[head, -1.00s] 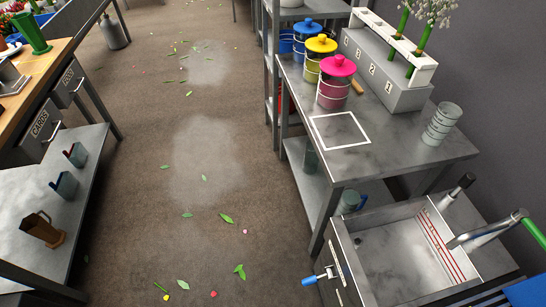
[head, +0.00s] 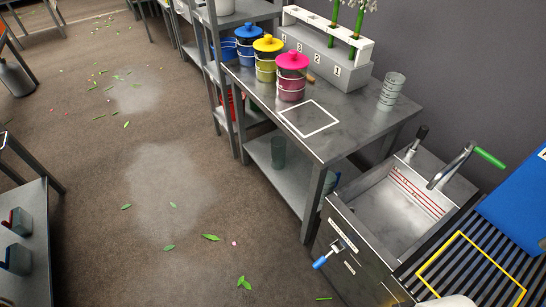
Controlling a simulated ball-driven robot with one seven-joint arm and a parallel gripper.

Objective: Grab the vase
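A clear, banded glass vessel (head: 391,91) stands upright on the right end of the metal table, beside the sink; it looks like a vase. A second, greenish glass vessel (head: 278,152) stands on the table's lower shelf. Part of another glass vessel (head: 328,183) shows on that shelf, mostly hidden by the table leg. I cannot tell from the picture which one the task means. My gripper is not in view.
The metal table (head: 352,112) also holds lidded blue, yellow and pink pots (head: 291,77) and a numbered stem rack (head: 325,55). A sink (head: 395,205) and slatted drainer (head: 425,262) lie nearer. The floor (head: 150,220) is open, with scattered leaves.

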